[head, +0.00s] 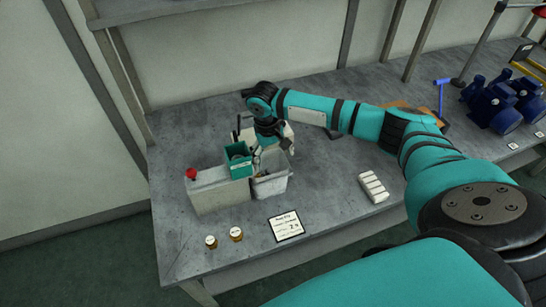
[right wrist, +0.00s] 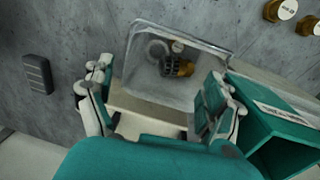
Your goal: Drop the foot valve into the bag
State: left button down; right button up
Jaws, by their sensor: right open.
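The clear, open-topped bag (head: 270,186) stands on the bench, right of the green bin. In the right wrist view the bag (right wrist: 205,47) lies just beyond my fingertips. A brass piece with a dark slotted part, which looks like the foot valve (right wrist: 182,66), is inside the bag, beside a pale ring (right wrist: 156,48). My right gripper (head: 272,154) is over the bag. In the right wrist view its fingers (right wrist: 160,75) are spread apart with nothing between them. The valve cannot be made out in the head view. My left gripper is not in view.
A green bin (head: 239,166) stands close to the bag; a grey box with a red knob (head: 192,174) is left of it. Two brass caps (head: 236,234), a label card (head: 287,226) and a white block (head: 373,187) lie in front. Blue pumps (head: 492,103) are far right.

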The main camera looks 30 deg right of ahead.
notch_tip(320, 180, up, 11)
jog(key=a, duration=0.1)
jog(key=shift+w, duration=0.15)
dwell(0.4)
